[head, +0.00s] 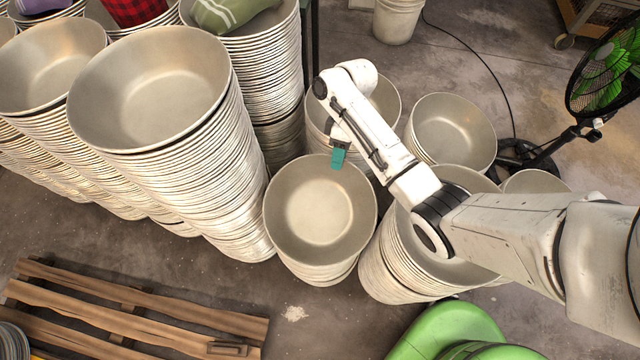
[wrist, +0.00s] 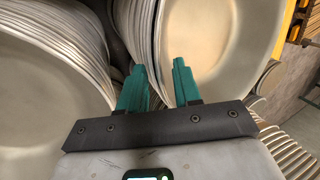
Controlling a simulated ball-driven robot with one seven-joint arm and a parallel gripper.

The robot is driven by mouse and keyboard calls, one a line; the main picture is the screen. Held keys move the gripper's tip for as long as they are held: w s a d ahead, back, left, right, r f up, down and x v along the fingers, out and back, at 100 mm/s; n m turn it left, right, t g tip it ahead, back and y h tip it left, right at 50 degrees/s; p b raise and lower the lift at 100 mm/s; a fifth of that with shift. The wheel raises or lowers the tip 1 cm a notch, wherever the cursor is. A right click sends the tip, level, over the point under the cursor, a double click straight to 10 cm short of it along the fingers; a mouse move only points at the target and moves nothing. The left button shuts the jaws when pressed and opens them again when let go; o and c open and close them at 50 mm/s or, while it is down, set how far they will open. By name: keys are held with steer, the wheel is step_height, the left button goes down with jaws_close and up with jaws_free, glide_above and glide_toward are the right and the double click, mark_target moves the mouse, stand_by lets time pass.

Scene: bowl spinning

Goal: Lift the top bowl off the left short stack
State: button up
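The left short stack shows in the head view as a few nested pale metal bowls on the floor, its top bowl (head: 318,225) empty and upright. My gripper (head: 339,158) has teal fingers and hangs at the far rim of that bowl, slightly right of its middle. In the wrist view my gripper (wrist: 160,88) has its two teal fingers apart, with a gap between them. Pale bowl rims pass close behind the fingers. I cannot tell whether a rim lies between them or touches them.
Tall bowl stacks (head: 150,90) stand close on the left. Other short stacks (head: 450,130) stand behind and to the right, one (head: 400,260) under my arm. A wooden pallet (head: 140,310) lies at front left, a green object (head: 450,330) at front right, a fan (head: 605,70) at far right.

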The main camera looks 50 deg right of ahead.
steer(key=x, duration=0.5)
steer(key=shift+a+r, duration=0.1)
steer(key=shift+a, duration=0.15)
jaws_close()
stand_by(1.2)
